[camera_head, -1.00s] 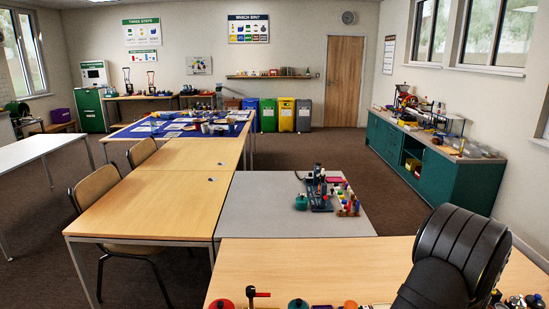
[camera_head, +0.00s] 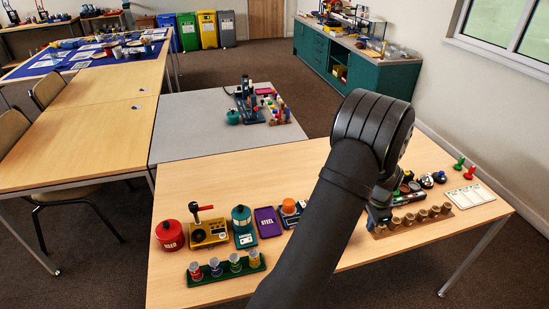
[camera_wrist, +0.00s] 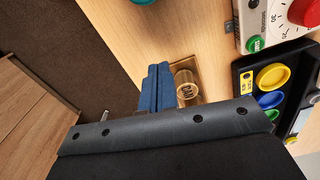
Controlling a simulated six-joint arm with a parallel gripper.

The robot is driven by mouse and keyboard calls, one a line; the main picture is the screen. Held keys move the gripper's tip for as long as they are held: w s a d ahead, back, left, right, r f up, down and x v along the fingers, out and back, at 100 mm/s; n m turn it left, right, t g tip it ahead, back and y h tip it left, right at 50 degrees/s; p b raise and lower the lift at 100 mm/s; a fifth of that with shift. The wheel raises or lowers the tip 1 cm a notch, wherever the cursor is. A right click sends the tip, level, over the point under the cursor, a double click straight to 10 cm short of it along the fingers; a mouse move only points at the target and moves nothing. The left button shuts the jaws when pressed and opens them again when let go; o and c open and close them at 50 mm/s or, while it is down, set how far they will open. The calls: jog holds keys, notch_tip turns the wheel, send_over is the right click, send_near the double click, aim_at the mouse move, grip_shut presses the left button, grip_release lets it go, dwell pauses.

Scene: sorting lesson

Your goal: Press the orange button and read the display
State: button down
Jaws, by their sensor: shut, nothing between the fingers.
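The orange button (camera_head: 289,206) is a round dome on a dark blue and white unit (camera_head: 291,219) on the near table, left of my forearm. The unit is partly hidden by my arm, and I cannot read any display on it. My gripper (camera_head: 373,222) is over the table to the right of my forearm, beside a wooden rack of small cylinders (camera_head: 415,220). In the wrist view my blue fingers (camera_wrist: 155,88) are shut and empty, next to a labelled brass-coloured cylinder (camera_wrist: 187,86). The orange button is not in the wrist view.
A green rack of jars (camera_head: 226,268) lies in front.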

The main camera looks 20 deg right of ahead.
jog(key=w+a+r+m+t+y, duration=0.1)
jog(key=w+a+r+m+t, duration=0.1)
jog(key=w+a, duration=0.4)
jog(key=w+a+r+m+t+y, duration=0.1)
jog(key=w+a+r+m+t, duration=0.1)
jog(key=w+a+r+t, duration=0.3)
jog(key=shift+w+a+r+m+t, duration=0.3)
jog(key=shift+w+a+t, duration=0.55)
jog(key=shift+a, duration=1.55)
jog(key=shift+s+f, duration=0.2)
jog(key=shift+f, duration=4.35)
jog(key=shift+f, duration=0.4)
